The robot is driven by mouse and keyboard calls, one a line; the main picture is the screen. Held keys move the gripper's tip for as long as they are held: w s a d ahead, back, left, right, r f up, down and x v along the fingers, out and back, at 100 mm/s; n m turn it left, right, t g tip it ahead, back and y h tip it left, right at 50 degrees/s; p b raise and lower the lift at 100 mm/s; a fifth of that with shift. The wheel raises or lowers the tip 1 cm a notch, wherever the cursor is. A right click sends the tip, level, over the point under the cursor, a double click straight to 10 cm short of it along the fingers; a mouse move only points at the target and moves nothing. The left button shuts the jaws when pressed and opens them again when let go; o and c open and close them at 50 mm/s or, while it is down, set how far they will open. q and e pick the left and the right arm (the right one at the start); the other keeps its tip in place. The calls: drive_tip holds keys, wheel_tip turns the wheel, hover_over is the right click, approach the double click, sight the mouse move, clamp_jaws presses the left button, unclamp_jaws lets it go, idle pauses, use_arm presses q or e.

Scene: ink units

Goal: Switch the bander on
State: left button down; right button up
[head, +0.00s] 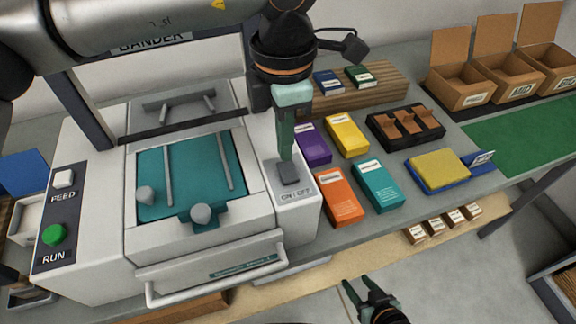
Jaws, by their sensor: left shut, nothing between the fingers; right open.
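The bander (86,225) is a white machine at the left of the bench, with a teal bed (190,165) on top. Its dark on/off switch (290,174) sits on the right side panel above the "ON | OFF" label. My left gripper (287,157) points down with its fingers shut and empty, the tips right at the switch. I cannot tell whether they touch it. Part of the switch is hidden by the fingers. My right gripper (360,294) is open and empty, low in front of the bench.
A green RUN button (54,235) and white FEED button (64,178) are on the bander's left. Purple (314,145), yellow (346,134), orange (339,197) and teal (378,186) boxes lie close right of the switch. Cardboard bins (461,86) stand at the back right.

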use_arm(q)
drive_tip(key=shift+f+b, duration=1)
drive_tip(key=shift+f, duration=0.2)
drive_tip(key=shift+s+f, duration=0.1)
drive_tip(key=shift+f, duration=0.1)
wheel_tip(320, 180, up, 7)
drive_tip(key=p, duration=0.4)
drive_tip(key=shift+r, duration=0.1)
